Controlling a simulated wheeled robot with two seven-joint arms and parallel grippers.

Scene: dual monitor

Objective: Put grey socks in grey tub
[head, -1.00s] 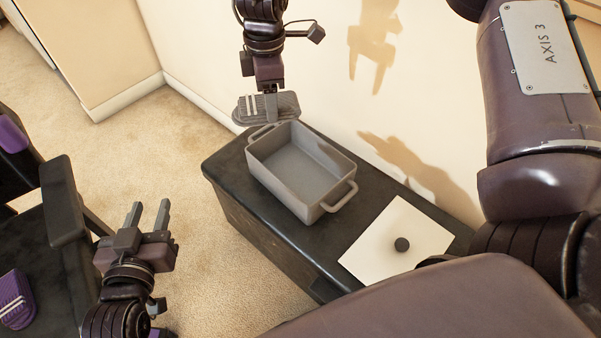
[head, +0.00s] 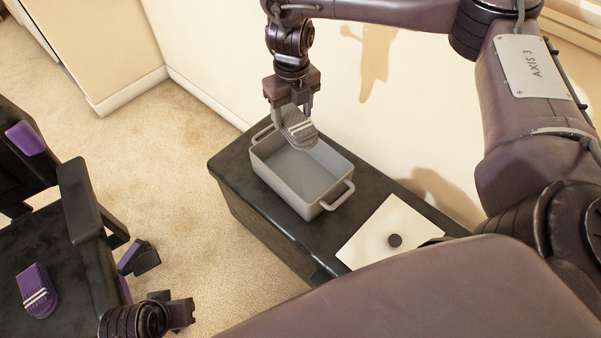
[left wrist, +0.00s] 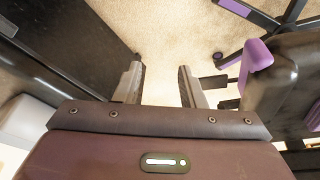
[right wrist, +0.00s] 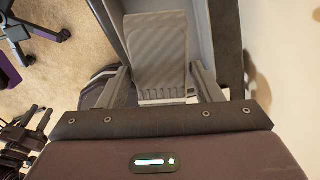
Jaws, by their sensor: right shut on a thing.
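The grey socks (head: 299,129) are a folded ribbed bundle with pale stripes. My right gripper (head: 294,108) is shut on them above the far end of the grey tub (head: 330,198). In the right wrist view the socks (right wrist: 158,52) sit between the fingers (right wrist: 160,88), with part of the tub (right wrist: 209,40) behind. The tub is an open, empty-looking box with end handles on a dark cabinet. My left gripper (left wrist: 162,85) is open and empty in the left wrist view; in the head view only part of it shows at the bottom left.
Purple striped socks (head: 37,291) lie on a dark chair seat (head: 70,262) at the left. A white square lid with a dark knob (head: 385,228) lies on the dark cabinet (head: 240,185) right of the tub. A wall runs behind the cabinet.

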